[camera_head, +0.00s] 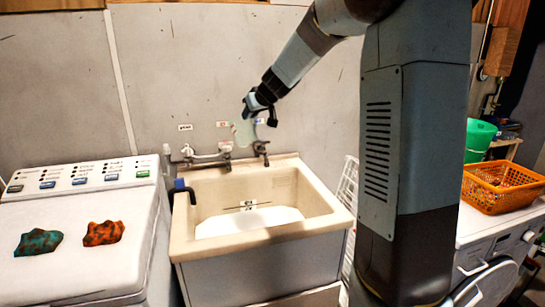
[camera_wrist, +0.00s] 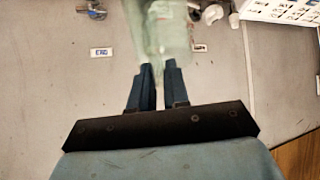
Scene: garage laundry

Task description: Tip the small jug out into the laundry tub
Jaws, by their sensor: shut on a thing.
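My gripper (camera_head: 257,108) is shut on the small jug (camera_head: 244,131), a pale green translucent vessel. The jug hangs above the back part of the laundry tub (camera_head: 186,247), near the taps, and looks tilted. In the wrist view the jug (camera_wrist: 168,32) shows beyond the two blue fingers (camera_wrist: 160,72), cut off by the top edge. I cannot tell what is in the jug. The cream tub stands below, with a pale, bright area in its basin.
Taps (camera_head: 222,154) stick out from the wall behind the tub. A washing machine (camera_head: 60,270) with two cloths (camera_head: 103,233) on top stands at left. An orange basket (camera_head: 503,186) and a green bucket (camera_head: 478,138) are at right. The space over the tub's front is clear.

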